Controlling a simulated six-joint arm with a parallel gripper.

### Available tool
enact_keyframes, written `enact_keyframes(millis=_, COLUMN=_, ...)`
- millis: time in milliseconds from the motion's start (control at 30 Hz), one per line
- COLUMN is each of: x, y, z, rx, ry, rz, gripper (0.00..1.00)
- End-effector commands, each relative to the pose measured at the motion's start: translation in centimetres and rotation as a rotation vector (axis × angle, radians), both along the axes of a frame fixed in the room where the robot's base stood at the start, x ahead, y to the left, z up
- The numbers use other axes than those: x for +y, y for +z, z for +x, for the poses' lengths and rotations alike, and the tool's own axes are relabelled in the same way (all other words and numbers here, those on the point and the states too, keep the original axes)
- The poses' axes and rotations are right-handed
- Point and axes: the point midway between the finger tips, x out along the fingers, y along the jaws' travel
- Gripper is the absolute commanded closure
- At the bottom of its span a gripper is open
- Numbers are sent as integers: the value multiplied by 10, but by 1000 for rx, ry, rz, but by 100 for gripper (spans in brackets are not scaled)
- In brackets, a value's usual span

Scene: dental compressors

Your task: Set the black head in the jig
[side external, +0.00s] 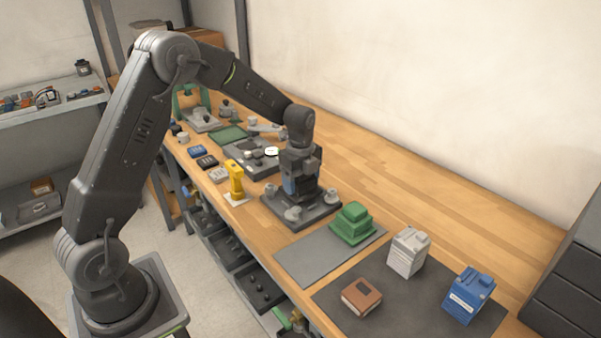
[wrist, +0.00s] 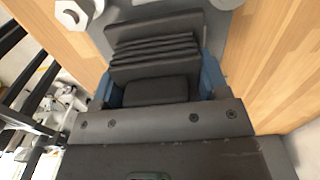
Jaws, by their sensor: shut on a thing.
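My gripper (side external: 302,186) is over the jig (side external: 314,214), a dark plate with several grey round clamps on its corners. In the wrist view its blue fingers (wrist: 160,84) are shut on the sides of the black head (wrist: 155,50), a dark block with stacked fins. In the side view the head is mostly hidden by the gripper, low over the middle of the jig. The jig's grey plate and clamps show beyond the head in the wrist view. I cannot tell whether the head touches the plate.
A green head (side external: 353,222) stands on a grey mat (side external: 309,262) close right of the jig. A light grey head (side external: 408,251), a blue one (side external: 468,294) and a brown block (side external: 361,296) are on a dark mat (side external: 408,309). A yellow tool (side external: 236,181) stands left.

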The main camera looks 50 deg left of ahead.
Motion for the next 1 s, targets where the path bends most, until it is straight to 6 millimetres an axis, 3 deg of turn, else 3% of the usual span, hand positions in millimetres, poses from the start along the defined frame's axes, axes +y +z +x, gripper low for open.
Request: enact_keyframes(millis=1000, x=0, y=-5, z=0, rx=-3, ry=0, rz=0, gripper=75)
